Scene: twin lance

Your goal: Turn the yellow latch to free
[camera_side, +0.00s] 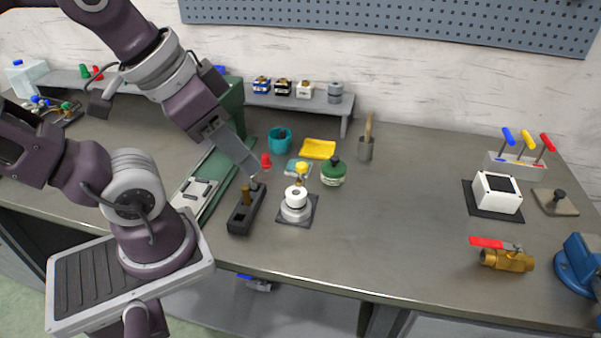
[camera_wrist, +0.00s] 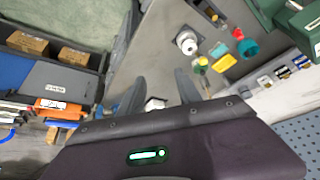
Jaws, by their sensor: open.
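Several yellow parts show, and I cannot tell for sure which is the latch. A small yellow cap (camera_side: 301,168) stands behind the white round fixture (camera_side: 296,207) on a dark plate. A yellow lever (camera_side: 524,143) stands between a blue and a red one on a white block at the far right. My gripper (camera_side: 253,180) points down over the dark slotted block (camera_side: 243,214), left of the white fixture. In the wrist view my gripper (camera_wrist: 156,92) shows two grey fingers spread apart with nothing held between them. The white fixture (camera_wrist: 187,41) lies beyond them.
A green jar (camera_side: 333,174), yellow cloth (camera_side: 318,149) and teal cup (camera_side: 280,141) stand close behind the white fixture. A white box (camera_side: 497,193) and a red-handled brass valve (camera_side: 507,260) stand at the right. The bench middle (camera_side: 410,210) is clear.

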